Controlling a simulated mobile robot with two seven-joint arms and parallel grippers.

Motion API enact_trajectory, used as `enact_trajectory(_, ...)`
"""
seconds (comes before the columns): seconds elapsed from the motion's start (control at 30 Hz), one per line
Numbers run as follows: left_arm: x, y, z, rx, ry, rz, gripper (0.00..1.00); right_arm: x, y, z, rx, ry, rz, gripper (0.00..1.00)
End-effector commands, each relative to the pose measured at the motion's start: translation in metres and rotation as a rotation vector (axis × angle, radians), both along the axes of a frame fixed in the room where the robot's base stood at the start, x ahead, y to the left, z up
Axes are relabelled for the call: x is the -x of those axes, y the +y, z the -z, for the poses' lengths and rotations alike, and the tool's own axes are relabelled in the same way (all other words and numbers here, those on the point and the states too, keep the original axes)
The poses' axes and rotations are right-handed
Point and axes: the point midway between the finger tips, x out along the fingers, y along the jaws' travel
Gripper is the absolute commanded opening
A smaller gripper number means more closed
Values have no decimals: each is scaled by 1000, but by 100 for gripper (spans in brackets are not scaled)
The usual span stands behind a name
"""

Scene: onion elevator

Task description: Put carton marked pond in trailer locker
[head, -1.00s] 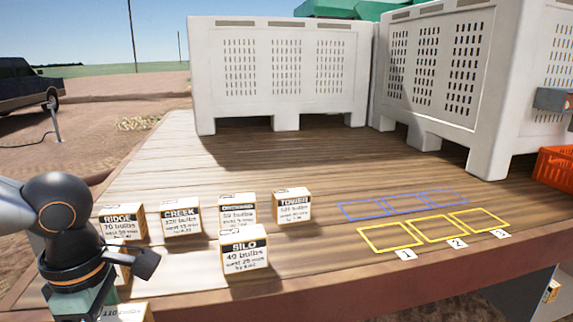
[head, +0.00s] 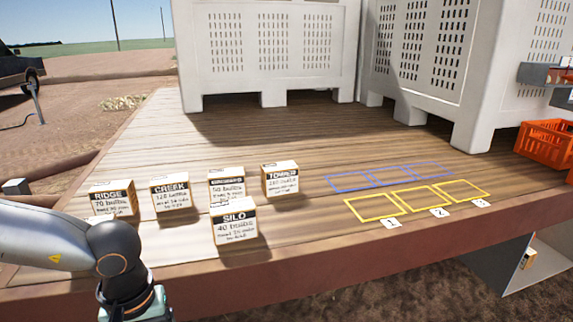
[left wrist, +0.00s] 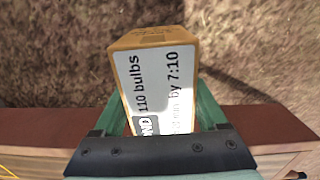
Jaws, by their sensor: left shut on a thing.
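My left gripper (left wrist: 158,97) is shut on a white-and-orange carton (left wrist: 155,75) in the left wrist view. Its label reads "110 bulbs" and "by 7:10"; of the name only the end, "ND", shows. The carton is over bare dirt, beyond the deck's edge in that view. In the head view my left arm enters at lower left, and its fingers and the carton are below the frame. My right gripper is not in view.
Blue and numbered yellow outlines are empty. White bins (head: 260,50) stand behind; an orange crate (head: 548,146) is at right.

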Motion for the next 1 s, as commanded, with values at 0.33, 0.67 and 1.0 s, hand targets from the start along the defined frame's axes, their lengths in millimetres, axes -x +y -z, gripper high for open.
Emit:
enact_trajectory(0.33, -4, -9, 21, 0, 0, 327, 0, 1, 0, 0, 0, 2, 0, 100)
enact_trajectory(0.67, -18, 47, 1, 4, -8, 216, 0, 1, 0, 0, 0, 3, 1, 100)
enact_trajectory(1.0, -5, 158, -26, 9, -10, -60, 0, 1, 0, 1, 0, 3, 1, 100)
